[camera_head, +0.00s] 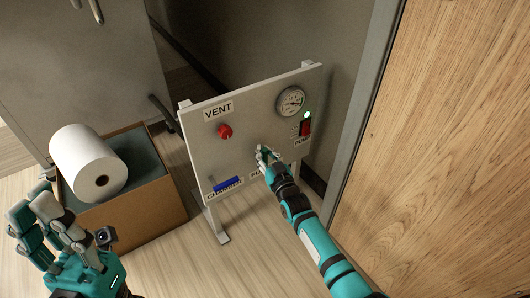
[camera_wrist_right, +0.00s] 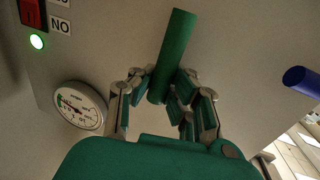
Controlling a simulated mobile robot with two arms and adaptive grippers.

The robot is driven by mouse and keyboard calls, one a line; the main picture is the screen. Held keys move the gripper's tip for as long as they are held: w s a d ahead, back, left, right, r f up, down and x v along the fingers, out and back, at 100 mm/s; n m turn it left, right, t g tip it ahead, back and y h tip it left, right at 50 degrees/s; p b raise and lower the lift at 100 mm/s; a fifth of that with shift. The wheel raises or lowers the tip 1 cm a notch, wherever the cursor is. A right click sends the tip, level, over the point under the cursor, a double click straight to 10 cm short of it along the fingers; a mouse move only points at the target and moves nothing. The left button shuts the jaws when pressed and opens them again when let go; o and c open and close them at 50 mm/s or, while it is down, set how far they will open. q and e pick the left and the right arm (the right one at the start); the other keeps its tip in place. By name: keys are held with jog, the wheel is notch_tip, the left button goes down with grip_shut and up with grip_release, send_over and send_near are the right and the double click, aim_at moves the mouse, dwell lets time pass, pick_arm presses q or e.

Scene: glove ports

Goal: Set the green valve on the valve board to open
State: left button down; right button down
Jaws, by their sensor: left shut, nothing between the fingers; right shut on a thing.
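The valve board (camera_head: 243,114) is a light panel on legs. The green valve's handle (camera_wrist_right: 174,52) is a long green bar between the fingers of my right gripper (camera_wrist_right: 160,92) in the right wrist view, with one end sticking out past them. In the head view my right gripper (camera_head: 266,155) is at the board's lower middle and mostly hides the green valve and part of its label. I cannot read whether the valve stands open or closed. My left gripper (camera_head: 42,214) is shut and empty at the lower left, away from the board.
The board also carries a red knob (camera_head: 225,131) under "VENT", a blue handle (camera_head: 227,184), a gauge (camera_head: 291,101) and a red switch (camera_head: 305,127) with a lit green lamp. A paper roll (camera_head: 85,158) rests on a box (camera_head: 150,205) at left. A wooden panel (camera_head: 450,140) stands at right.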

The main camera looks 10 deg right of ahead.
jog(key=shift+s+f, duration=0.2)
jog(key=shift+f, duration=0.15)
jog(key=c, duration=1.2)
grip_release()
jog(key=shift+d+r, duration=0.1)
jog(key=shift+r, duration=0.15)
jog(key=s, duration=0.4)
jog(key=s+d, duration=0.1)
jog(key=s, duration=0.6)
jog(key=shift+s+d, duration=0.35)
jog(key=shift+s, duration=0.05)
